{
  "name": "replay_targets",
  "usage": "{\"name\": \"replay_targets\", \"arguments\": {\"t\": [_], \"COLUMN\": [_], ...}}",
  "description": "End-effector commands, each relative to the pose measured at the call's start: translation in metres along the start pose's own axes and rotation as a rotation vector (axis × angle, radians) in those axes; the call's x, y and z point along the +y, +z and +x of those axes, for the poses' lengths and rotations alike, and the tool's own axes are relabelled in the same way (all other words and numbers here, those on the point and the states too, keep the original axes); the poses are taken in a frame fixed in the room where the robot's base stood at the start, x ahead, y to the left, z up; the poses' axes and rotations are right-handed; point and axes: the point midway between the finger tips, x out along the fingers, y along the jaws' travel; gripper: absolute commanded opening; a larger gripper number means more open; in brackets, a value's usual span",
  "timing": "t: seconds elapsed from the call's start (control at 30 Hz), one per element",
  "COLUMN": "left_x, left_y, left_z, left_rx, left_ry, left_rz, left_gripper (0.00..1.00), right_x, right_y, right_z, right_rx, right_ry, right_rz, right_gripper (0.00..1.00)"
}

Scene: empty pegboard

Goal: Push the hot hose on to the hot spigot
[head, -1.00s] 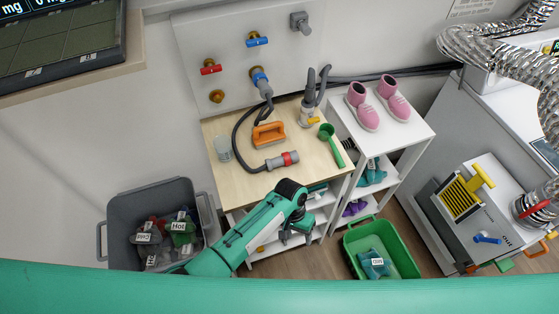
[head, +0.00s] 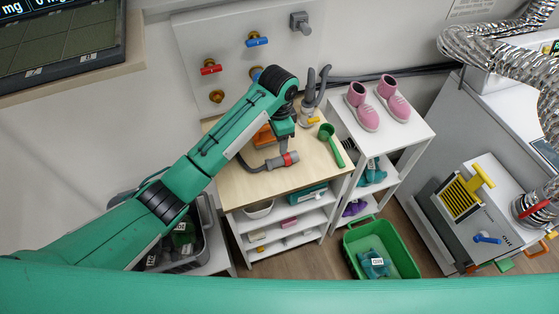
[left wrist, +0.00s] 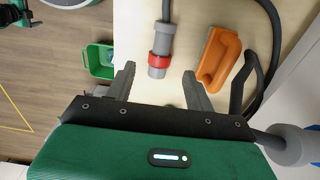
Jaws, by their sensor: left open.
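The hose with a grey end and red ring (head: 290,159) lies on the wooden tabletop (head: 235,185). It also shows in the left wrist view (left wrist: 160,60), with its grey tip close to the space between my fingertips. The brass spigot (head: 216,96) on the wall panel sits below the red-handled valve (head: 210,67), with nothing on it. My left gripper (head: 284,148) is over the table by the hose; in the left wrist view its fingers (left wrist: 160,80) are apart with nothing held. Whether a finger touches the hose cannot be told. My right gripper is not in view.
An orange handled tool (left wrist: 216,58) lies beside the hose. A green scoop (head: 331,143) lies at the table's right. The blue-handled valve (head: 256,40) is above, its spigot mostly hidden by my arm. Pink shoes (head: 362,106) stand on the white shelf at right.

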Motion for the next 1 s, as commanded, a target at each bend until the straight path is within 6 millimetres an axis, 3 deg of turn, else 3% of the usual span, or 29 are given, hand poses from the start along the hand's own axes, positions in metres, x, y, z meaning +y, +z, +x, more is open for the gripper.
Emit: {"name": "replay_targets", "arguments": {"t": [0.3, 0.47, 0.8, 1.0], "left_x": [0.000, 0.000, -0.004, -0.004], "left_y": [0.001, 0.000, -0.003, -0.003], "left_z": [0.053, 0.063, 0.108, 0.113], "left_rx": [-0.003, -0.003, -0.003, -0.002], "left_ry": [0.003, 0.002, 0.003, 0.002], "left_rz": [-0.001, -0.001, -0.002, -0.002], "left_gripper": [0.54, 0.54, 0.54, 0.54], "right_x": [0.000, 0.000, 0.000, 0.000], "right_y": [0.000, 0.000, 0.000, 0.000], "right_z": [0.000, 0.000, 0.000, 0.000], "right_rx": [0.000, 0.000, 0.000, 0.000], "right_ry": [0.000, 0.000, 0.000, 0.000], "right_rz": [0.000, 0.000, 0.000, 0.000], "right_gripper": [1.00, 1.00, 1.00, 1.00]}}
